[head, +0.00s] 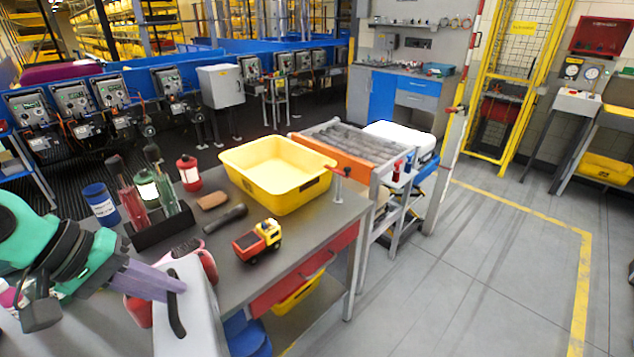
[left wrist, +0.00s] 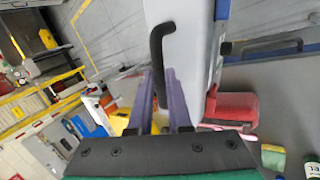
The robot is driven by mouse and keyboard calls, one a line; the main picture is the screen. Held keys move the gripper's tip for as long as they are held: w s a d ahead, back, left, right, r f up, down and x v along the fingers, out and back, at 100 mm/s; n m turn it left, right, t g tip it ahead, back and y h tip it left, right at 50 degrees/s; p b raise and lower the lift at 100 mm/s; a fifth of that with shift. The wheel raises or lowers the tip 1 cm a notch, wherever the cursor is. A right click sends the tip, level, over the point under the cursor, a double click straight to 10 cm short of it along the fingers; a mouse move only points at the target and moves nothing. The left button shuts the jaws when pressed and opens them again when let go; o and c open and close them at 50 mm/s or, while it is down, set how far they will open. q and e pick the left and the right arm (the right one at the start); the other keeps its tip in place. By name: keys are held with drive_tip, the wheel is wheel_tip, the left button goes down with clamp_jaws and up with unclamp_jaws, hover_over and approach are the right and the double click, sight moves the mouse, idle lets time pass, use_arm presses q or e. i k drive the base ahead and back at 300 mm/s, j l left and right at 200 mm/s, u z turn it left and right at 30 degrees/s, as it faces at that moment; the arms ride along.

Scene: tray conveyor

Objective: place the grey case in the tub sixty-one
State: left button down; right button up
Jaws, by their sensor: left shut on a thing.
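The grey case (head: 198,318) is at the bottom of the head view, with a black handle on its side and its lower part cut off. My left gripper (head: 176,286) has its purple fingers shut on that handle. In the left wrist view the case (left wrist: 187,55) extends away from the fingers (left wrist: 158,88), with the handle between them. A yellow tub (head: 248,177) stands on the bench, beyond and right of the case; it looks empty. Its side label is too small to read. My right gripper is not in view.
On the bench (head: 309,230) are a toy truck (head: 257,242), a dark flashlight (head: 226,218), a brown block (head: 212,200), a red lantern (head: 188,172) and a dark holder (head: 160,230) with bottles. Another yellow tub (head: 298,296) sits below. A roller conveyor (head: 350,140) adjoins the bench.

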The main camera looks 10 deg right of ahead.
sight(279, 180)
drive_tip(key=i+l+z, duration=0.5)
drive_tip(key=z, duration=0.15)
